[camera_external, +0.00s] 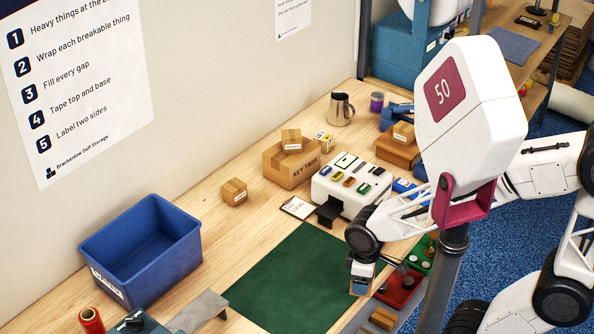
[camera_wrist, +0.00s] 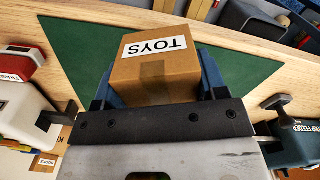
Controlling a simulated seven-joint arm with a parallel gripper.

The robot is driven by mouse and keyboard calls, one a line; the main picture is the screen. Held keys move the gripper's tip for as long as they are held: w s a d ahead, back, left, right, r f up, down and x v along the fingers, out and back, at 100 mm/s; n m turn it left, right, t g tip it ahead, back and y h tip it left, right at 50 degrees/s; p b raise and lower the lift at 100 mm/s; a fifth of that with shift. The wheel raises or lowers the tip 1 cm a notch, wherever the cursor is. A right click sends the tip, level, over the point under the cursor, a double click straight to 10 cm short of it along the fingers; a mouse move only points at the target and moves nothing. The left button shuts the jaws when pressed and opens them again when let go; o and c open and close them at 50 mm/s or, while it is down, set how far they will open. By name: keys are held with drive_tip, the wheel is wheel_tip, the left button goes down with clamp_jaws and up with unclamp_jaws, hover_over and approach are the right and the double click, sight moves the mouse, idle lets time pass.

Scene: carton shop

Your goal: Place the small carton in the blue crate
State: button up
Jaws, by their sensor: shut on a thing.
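My gripper (camera_external: 363,268) is shut on a small brown carton (camera_wrist: 155,68) with a white TOYS label. In the wrist view a blue finger of my gripper (camera_wrist: 160,78) is on each side of it. In the external view the carton shows only partly, below my wrist at the right edge of the green mat; I cannot tell its height above the mat. The blue crate (camera_external: 187,222) stands at the left of the bench, open at the top; no carton shows in its visible inside.
Another small carton (camera_external: 234,193) lies between the crate and the KEY TAGS box (camera_external: 291,172), which has a carton on top. A white machine (camera_external: 345,190) stands behind the green mat (camera_external: 290,275). A red spool (camera_external: 91,320) is near the crate. The mat's middle is clear.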

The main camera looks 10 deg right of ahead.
idle(0.4)
drive_tip(key=w+a+r+n, duration=0.3)
drive_tip(key=w+a+r, duration=0.3)
drive_tip(key=w+a, duration=0.45)
drive_tip(key=w+a+r+n, duration=0.2)
drive_tip(key=w+a+r, duration=0.5)
drive_tip(key=w+a, duration=0.35)
drive_tip(key=w+a+r+n, duration=0.3)
drive_tip(key=w+a+r, duration=0.3)
drive_tip(key=w+a, duration=0.45)
drive_tip(key=s+a+f+n, duration=0.2)
drive_tip(key=a+f, duration=0.2)
drive_tip(key=a, duration=0.7)
drive_tip(key=s+a+f+n, duration=0.1)
drive_tip(key=s+a+f, duration=0.3)
drive_tip(key=s+a, duration=0.2)
drive_tip(key=s+a+f+n, duration=0.2)
drive_tip(key=s+a+f, duration=0.3)
drive_tip(key=s+a, duration=0.2)
drive_tip(key=a, duration=0.2)
drive_tip(key=shift+a+f, duration=0.25)
drive_tip(key=shift+a, duration=0.15)
drive_tip(key=shift+f, duration=0.1)
drive_tip(key=shift+f, duration=2.35)
